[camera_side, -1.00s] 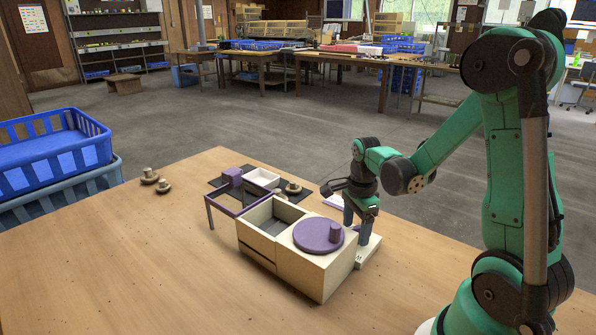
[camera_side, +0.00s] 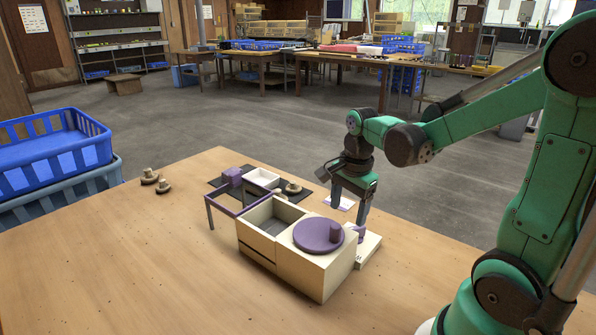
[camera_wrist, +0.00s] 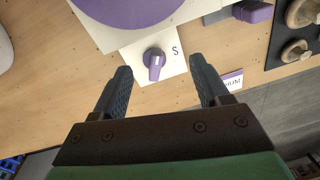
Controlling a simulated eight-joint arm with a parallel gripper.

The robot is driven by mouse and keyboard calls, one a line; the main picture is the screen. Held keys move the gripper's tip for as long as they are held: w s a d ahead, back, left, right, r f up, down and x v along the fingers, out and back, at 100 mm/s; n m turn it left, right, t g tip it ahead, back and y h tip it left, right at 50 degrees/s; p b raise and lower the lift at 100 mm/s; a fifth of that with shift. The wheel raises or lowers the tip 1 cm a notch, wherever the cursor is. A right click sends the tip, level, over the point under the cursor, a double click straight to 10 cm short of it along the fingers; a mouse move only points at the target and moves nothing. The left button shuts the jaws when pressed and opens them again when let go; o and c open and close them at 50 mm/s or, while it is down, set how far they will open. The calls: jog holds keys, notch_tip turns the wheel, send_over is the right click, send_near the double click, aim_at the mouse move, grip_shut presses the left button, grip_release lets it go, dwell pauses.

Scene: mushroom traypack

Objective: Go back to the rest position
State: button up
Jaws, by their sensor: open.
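My gripper (camera_side: 349,215) is open and empty above the white plate (camera_side: 369,247) at the right of the cream box. In the wrist view my gripper (camera_wrist: 160,66) has its two fingers spread on either side of a small purple knob (camera_wrist: 153,60). The knob stands on the white plate (camera_wrist: 177,68), which bears a letter S. In the side view the purple knob (camera_side: 360,231) shows just by the right fingertip. The fingers look clear of the knob.
The cream box (camera_side: 316,277) has a purple round lid (camera_side: 318,236) with a peg, and an open compartment at left. A purple frame (camera_side: 224,203), white tray (camera_side: 262,178) and mushrooms on a dark mat stand behind. Blue crates (camera_side: 55,165) are far left. The front table is clear.

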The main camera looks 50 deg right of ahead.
jog(key=a+r+n+t, duration=0.1)
jog(key=a+n, duration=0.1)
jog(key=n, duration=0.1)
jog(key=a+r+n+t, duration=0.1)
jog(key=a+n, duration=0.1)
jog(key=n, duration=0.1)
jog(key=a+r+n, duration=0.1)
jog(key=a+n, duration=0.1)
jog(key=n, duration=0.1)
jog(key=shift+w+a+r+n+t, duration=0.15)
jog(key=shift+w+n+t, duration=0.15)
jog(key=shift+w+t, duration=0.1)
jog(key=a+n+t, duration=0.1)
jog(key=n, duration=0.1)
jog(key=a+r+n, duration=0.1)
jog(key=a+n, duration=0.1)
jog(key=n, duration=0.1)
jog(key=a+n+t, duration=0.1)
jog(key=n, duration=0.1)
jog(key=shift+s+a+r+n+t, duration=0.25)
jog(key=shift+n+t, duration=0.05)
jog(key=shift+n, duration=0.1)
jog(key=shift+a+r+n+t, duration=0.15)
jog(key=shift+a+n+t, duration=0.4)
jog(key=shift+n, duration=0.65)
